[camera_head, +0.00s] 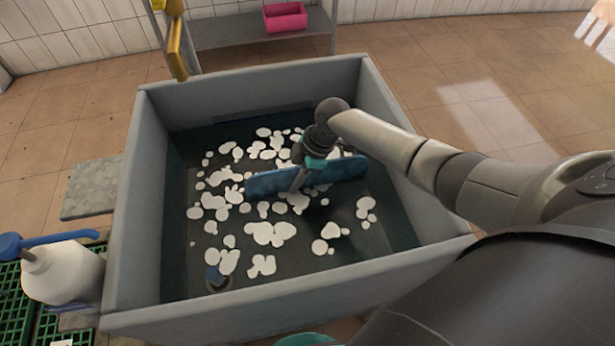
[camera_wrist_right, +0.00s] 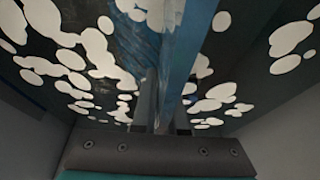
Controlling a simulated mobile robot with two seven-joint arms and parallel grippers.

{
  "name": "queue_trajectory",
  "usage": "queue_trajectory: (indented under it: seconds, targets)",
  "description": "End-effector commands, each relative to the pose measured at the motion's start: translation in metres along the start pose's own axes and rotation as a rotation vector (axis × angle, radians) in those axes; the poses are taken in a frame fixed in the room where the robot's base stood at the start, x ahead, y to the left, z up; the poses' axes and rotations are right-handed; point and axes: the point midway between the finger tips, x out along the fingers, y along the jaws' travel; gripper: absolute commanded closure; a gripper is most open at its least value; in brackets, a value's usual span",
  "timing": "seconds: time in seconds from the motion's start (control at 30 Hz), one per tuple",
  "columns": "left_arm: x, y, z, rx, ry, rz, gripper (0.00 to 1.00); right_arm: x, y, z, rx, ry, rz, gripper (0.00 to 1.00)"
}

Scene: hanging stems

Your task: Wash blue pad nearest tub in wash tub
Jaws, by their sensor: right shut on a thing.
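The grey wash tub (camera_head: 240,325) holds dark water with white foam patches on it. My right gripper (camera_head: 297,186) reaches into the tub from the right and is shut on a blue pad (camera_head: 262,184). The pad stands on edge at the water among the foam; how deep it sits I cannot tell. In the right wrist view the blue pad (camera_wrist_right: 181,75) runs edge-on between the fingers (camera_wrist_right: 165,115), with foam on both sides. My left gripper is not in view.
A white bottle with a blue top (camera_head: 65,272) stands on a green grate (camera_head: 15,305) left of the tub. A small blue-topped round thing (camera_head: 217,278) is at the tub's near left. A pink bin (camera_head: 285,17) sits on a shelf behind. A yellow object (camera_head: 176,50) hangs near the back rim.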

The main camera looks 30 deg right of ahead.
Motion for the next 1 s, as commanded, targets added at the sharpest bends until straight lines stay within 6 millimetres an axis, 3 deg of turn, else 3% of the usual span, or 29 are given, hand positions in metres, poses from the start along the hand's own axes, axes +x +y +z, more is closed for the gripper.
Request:
queue_trajectory:
  seconds: [0.17, 0.33, 0.8, 1.0]
  targets:
    - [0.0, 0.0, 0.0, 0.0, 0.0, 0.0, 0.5, 0.008, 0.0, -0.019, -0.001, 0.001, 0.0, 1.0]
    - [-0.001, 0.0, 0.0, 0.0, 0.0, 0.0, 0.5, 0.009, 0.0, -0.02, 0.001, -0.002, 0.0, 1.0]
    - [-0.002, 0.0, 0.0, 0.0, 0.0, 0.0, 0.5, -0.013, -0.001, 0.034, 0.003, -0.002, -0.001, 1.0]
    - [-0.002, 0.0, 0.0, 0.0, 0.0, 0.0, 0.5, -0.017, 0.0, 0.043, 0.001, 0.0, 0.0, 1.0]
